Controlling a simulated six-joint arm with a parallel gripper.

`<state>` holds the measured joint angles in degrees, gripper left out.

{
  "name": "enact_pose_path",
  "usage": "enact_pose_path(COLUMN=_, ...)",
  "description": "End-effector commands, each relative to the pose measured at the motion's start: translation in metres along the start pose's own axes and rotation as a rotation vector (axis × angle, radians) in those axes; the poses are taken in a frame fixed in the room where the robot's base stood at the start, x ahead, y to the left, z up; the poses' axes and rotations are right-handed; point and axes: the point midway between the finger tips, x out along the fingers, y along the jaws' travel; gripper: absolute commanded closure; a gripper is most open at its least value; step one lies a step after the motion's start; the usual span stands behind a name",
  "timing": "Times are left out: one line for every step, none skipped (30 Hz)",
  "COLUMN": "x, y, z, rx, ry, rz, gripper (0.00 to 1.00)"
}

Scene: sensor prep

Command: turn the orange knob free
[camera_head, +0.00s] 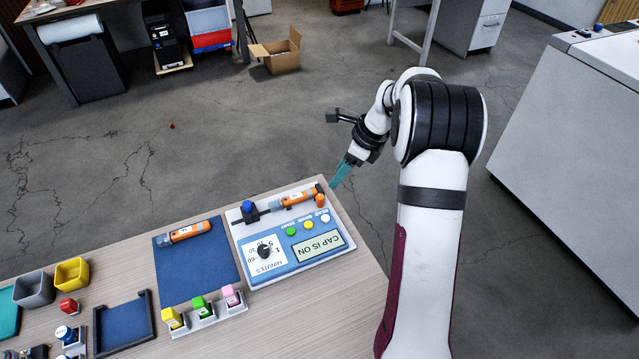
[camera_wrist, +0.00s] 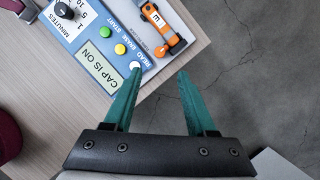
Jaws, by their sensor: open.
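The orange knob (camera_head: 320,200) is at the right end of the white and blue device (camera_head: 341,240). In the wrist view the knob (camera_wrist: 177,45) lies just ahead of the gap between my fingertips, apart from them. An orange and grey sensor (camera_head: 297,198) lies along the device's far edge beside the knob; its labelled orange body also shows in the wrist view (camera_wrist: 152,14). The display (camera_head: 319,246) reads CAP IS ON. My gripper (camera_head: 337,183) is open and empty, its teal fingers (camera_wrist: 160,73) near the device's far right corner.
A blue knob (camera_head: 248,206) sits at the device's left end. Green, yellow and white buttons (camera_head: 325,218) and a black dial (camera_head: 263,251) are on its face. A blue mat (camera_head: 197,270) holds another orange sensor (camera_head: 188,232). The table edge and open floor lie just beyond the device.

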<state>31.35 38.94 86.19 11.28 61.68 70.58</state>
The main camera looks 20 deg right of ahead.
Motion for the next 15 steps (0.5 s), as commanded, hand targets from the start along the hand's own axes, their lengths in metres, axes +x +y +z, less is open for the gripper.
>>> enact_pose_path(x=0.016, y=0.001, z=0.000, rx=0.000, ry=0.001, rz=0.005, gripper=0.43)
enact_pose_path(x=0.025, y=0.001, z=0.000, rx=-0.001, ry=0.001, rz=0.004, gripper=0.43)
enact_pose_path(x=0.037, y=0.001, z=0.000, rx=-0.002, ry=0.001, rz=0.004, gripper=0.43)
enact_pose_path(x=0.045, y=0.001, z=0.000, rx=-0.002, ry=0.001, rz=0.004, gripper=0.43)
enact_pose_path(x=0.053, y=0.001, z=0.000, rx=-0.002, ry=0.001, rz=0.004, gripper=0.43)
enact_pose_path(x=0.063, y=0.001, z=0.000, rx=-0.003, ry=0.001, rz=0.003, gripper=0.43)
enact_pose_path(x=0.069, y=0.001, z=0.000, rx=-0.002, ry=0.000, rz=0.003, gripper=0.43)
enact_pose_path(x=0.075, y=0.001, z=0.000, rx=-0.004, ry=0.002, rz=0.003, gripper=0.43)
enact_pose_path(x=0.080, y=0.001, z=0.000, rx=-0.003, ry=0.000, rz=0.002, gripper=0.43)
enact_pose_path(x=0.085, y=0.001, z=0.000, rx=-0.003, ry=0.000, rz=0.002, gripper=0.43)
enact_pose_path(x=0.088, y=0.001, z=0.000, rx=-0.003, ry=0.000, rz=0.001, gripper=0.43)
enact_pose_path(x=0.091, y=0.001, z=0.000, rx=-0.004, ry=0.000, rz=0.000, gripper=0.43)
enact_pose_path(x=0.093, y=0.001, z=0.000, rx=-0.004, ry=0.000, rz=0.001, gripper=0.43)
enact_pose_path(x=0.095, y=0.001, z=0.000, rx=-0.004, ry=0.000, rz=0.001, gripper=0.43)
enact_pose_path(x=0.096, y=0.001, z=0.000, rx=-0.004, ry=0.000, rz=0.000, gripper=0.43)
